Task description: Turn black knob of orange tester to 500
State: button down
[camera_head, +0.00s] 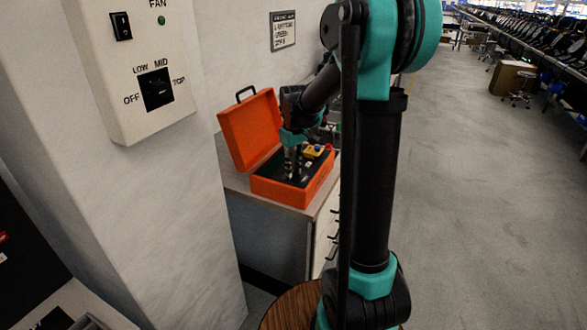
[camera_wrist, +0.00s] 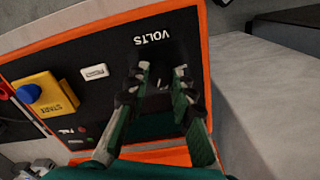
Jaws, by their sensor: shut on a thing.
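The orange tester (camera_head: 290,187) is an open case with its lid up, standing on a cabinet top in the head view. In the wrist view its black panel (camera_wrist: 101,116) shows inside the orange rim (camera_wrist: 60,40). The word VOLTS is printed upside down on the panel. The black knob (camera_wrist: 158,86) lies just below that word, between my fingertips and largely hidden by them. My gripper (camera_wrist: 160,82) is shut on the knob. In the head view my gripper (camera_head: 292,165) reaches down into the case. The knob's scale and its setting cannot be read.
The panel also bears a yellow block (camera_wrist: 47,96) with a blue button, a white labelled switch (camera_wrist: 95,72) and small lamps. The grey cabinet top (camera_head: 235,180) has little bare room around the case. A wall box with a fan knob (camera_head: 156,89) stands at left.

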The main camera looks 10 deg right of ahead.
aim_at(293, 171)
jog(key=m, duration=1.2)
jog(key=shift+m, duration=0.3)
dwell(0.4)
jog(key=c, duration=1.3)
grip_release()
notch_tip(293, 171, up, 12)
